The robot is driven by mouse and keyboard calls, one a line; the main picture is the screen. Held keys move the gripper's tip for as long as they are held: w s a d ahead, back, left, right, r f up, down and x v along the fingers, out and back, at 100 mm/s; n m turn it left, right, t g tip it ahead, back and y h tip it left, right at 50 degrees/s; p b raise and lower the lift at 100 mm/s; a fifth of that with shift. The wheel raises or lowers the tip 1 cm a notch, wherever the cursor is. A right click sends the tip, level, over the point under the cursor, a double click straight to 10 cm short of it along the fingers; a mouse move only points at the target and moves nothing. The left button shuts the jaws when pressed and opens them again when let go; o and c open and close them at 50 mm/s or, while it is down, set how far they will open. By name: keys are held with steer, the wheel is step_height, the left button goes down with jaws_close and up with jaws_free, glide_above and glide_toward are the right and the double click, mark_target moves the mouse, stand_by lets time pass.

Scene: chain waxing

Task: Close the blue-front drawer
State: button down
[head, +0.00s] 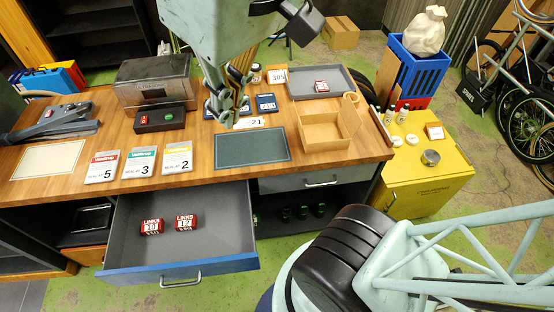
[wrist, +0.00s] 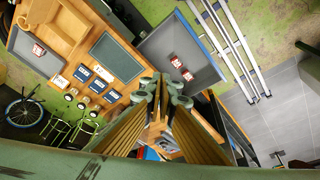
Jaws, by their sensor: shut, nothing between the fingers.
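The blue-front drawer (head: 215,264) is pulled well out from under the wooden bench in the head view. Its grey tray holds two red boxes marked LINKS, 10 (head: 152,226) and 12 (head: 186,222). A metal handle (head: 181,281) is on its blue front. The open drawer also shows in the wrist view (wrist: 170,38), with the red boxes inside. My gripper (head: 228,116) is above the bench top, behind the drawer and apart from it. It is shut and empty; its fingers show in the wrist view (wrist: 161,88).
A second drawer (head: 315,182) with a grey front is shut to the right. On the bench are a dark mat (head: 251,148), several label cards, a wooden box (head: 322,131) and a grey tray (head: 306,84). A yellow cabinet (head: 424,175) stands right. Green floor is free before the drawer.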

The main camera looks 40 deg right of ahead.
steer(key=w+a+f+n+g+h+b, duration=0.15)
steer(key=w+f+n+b, duration=0.3)
steer(key=w+f, duration=0.8)
steer(key=n+h, duration=0.9)
steer(key=n, duration=0.4)
glide_above(147, 277)
steer(key=s+d, duration=0.2)
steer(key=d, duration=0.3)
step_height(147, 277, down, 28)
steer(key=s+a+f+n+t, duration=0.5)
steer(key=s+a+f+t, duration=0.1)
steer(key=f, duration=0.3)
steer(key=s+a+f+n+t, duration=0.5)
steer(key=s+a+f+t, duration=0.1)
steer(key=a+f, duration=0.3)
steer(key=shift+f, duration=0.15)
steer(key=shift+w+d+t, duration=0.1)
steer(key=shift+w+t, duration=0.1)
steer(key=shift+t, duration=0.05)
steer(key=shift+b+x, duration=1.3)
steer(key=shift+x, duration=5.5)
